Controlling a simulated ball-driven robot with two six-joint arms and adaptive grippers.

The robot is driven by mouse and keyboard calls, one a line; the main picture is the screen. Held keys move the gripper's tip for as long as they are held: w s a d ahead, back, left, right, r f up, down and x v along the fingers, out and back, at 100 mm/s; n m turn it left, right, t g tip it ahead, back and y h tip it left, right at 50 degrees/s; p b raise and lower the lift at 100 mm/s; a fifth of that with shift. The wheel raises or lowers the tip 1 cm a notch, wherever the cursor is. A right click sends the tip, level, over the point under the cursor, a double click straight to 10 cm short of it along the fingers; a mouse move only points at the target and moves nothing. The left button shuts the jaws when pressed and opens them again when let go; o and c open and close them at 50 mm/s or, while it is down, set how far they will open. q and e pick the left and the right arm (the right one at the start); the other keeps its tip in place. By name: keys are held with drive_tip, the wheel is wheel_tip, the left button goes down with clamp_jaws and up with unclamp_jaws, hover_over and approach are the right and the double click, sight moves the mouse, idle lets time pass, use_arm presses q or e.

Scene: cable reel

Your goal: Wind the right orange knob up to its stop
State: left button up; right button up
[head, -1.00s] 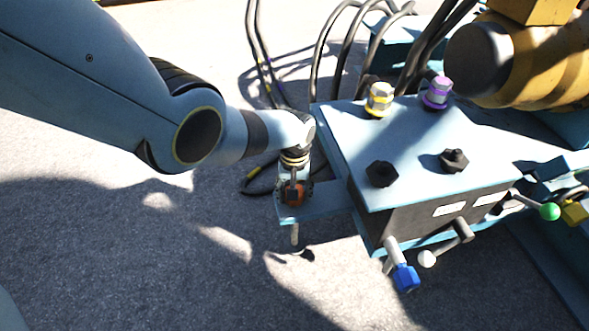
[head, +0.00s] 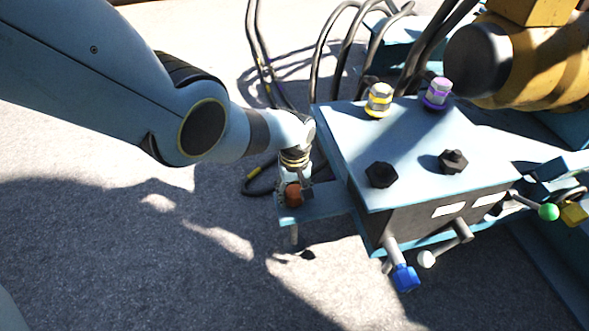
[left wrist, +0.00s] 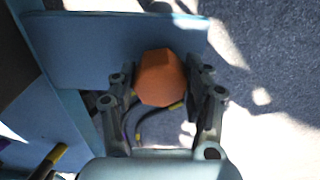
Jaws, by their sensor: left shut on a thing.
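An orange knob (head: 292,195) sits on a flat blue bracket at the left side of the blue box. In the left wrist view the orange knob (left wrist: 160,78) has a faceted rim and lies between the two fingers. My left gripper (head: 295,188) comes down over the knob from above. In the left wrist view the left gripper (left wrist: 162,84) is shut on the knob, one finger on each side. My right gripper is not in view.
The blue box (head: 340,130) carries black knobs (head: 381,174), a yellow-ringed fitting (head: 378,100) and a purple-ringed fitting (head: 437,93). Black cables (head: 325,55) rise behind. Open floor lies at the left.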

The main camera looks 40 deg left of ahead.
sight(295, 191)
use_arm(q)
drive_tip(key=o, duration=1.1)
drive_tip(key=shift+w+r, duration=0.1)
drive_tip(key=shift+r, duration=0.65)
wheel_tip(295, 191, up, 10)
drive_tip(key=shift+r, duration=0.2)
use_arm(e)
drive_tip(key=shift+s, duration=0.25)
